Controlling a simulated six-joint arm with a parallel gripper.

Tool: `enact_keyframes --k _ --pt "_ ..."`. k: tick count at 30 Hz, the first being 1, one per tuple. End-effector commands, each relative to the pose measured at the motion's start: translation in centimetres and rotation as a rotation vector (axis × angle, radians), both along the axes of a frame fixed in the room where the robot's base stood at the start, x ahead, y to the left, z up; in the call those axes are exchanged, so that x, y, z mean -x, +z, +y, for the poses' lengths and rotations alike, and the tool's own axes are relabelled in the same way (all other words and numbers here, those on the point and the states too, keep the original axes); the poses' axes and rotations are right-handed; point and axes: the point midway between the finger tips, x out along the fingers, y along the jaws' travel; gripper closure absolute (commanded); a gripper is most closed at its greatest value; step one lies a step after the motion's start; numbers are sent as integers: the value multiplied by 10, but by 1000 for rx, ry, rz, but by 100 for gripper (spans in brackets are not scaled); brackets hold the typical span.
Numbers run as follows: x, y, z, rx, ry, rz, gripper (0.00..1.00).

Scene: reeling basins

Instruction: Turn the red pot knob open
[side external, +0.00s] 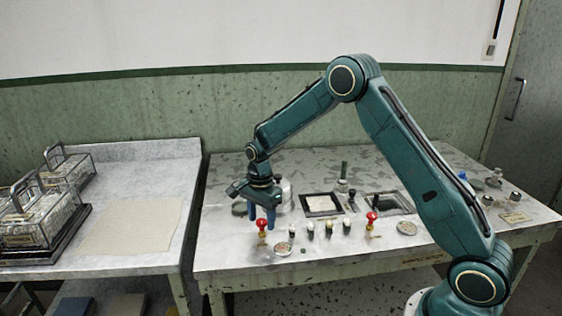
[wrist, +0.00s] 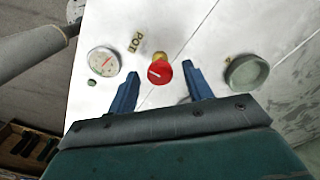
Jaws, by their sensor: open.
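The red pot knob (wrist: 159,72) sits on a brass stem beside a label reading POT in the wrist view. A pale mark shows on its red top. In the side view the left red knob (side external: 262,224) is right below my gripper (side external: 262,220). My gripper's two blue fingers (wrist: 163,82) are apart, with the knob lying between and just beyond their tips in the wrist picture. The fingers point down and hold nothing.
A round dial (wrist: 103,61) lies left of the knob, and a round grey-green dish (wrist: 246,71) lies right. Wire baskets (side external: 40,222) stand on the left table.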

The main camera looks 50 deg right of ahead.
Motion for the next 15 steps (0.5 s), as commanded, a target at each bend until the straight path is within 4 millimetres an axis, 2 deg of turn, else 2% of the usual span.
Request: enact_keyframes --k 4,11,15 --pt "0 0 0 0 0 0 50" --pt "0 0 0 0 0 0 94" --pt "0 0 0 0 2 0 94"
